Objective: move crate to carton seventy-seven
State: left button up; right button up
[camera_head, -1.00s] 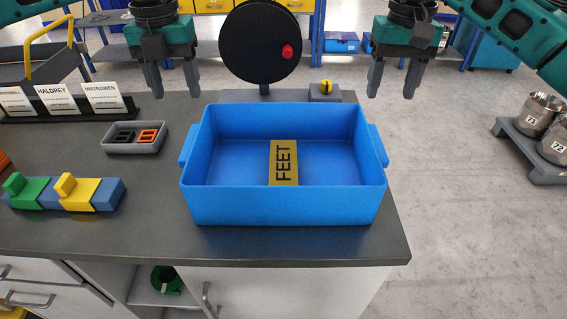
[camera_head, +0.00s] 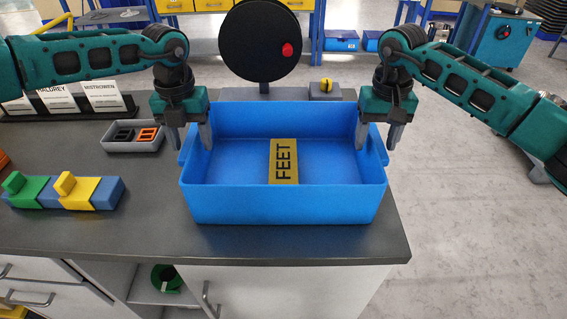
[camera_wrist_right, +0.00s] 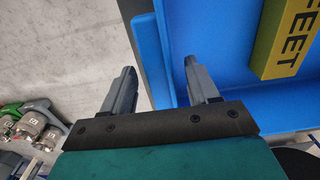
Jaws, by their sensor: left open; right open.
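A blue crate (camera_head: 285,205) stands on the dark bench top, with a yellow block marked FEET (camera_head: 284,163) inside it. The crate wall (camera_wrist_right: 230,100) and the FEET block (camera_wrist_right: 284,40) also show in the right wrist view. My left gripper (camera_head: 191,146) is open at the crate's left side, its fingers around the left wall near the handle. My right gripper (camera_head: 375,144) is open at the right side, its fingers either side of the right wall. In the right wrist view my right gripper (camera_wrist_right: 157,88) is open and empty. I cannot make out a carton numbered seventy-seven.
A black disc with a red knob (camera_head: 260,42) stands behind the crate, beside a grey box with a yellow switch (camera_head: 326,90). A grey tray (camera_head: 134,146) and a green-yellow-blue block set (camera_head: 66,192) lie left. Numbered metal pots (camera_wrist_right: 32,122) show right of the bench.

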pick_arm(q)
jog(key=shift+c, duration=0.3)
pick_arm(e)
jog(key=shift+c, duration=0.3)
pick_arm(q)
grip_shut()
pick_arm(e)
grip_shut()
jog(key=shift+d, duration=0.1)
pick_arm(q)
jog(key=shift+a, duration=0.1)
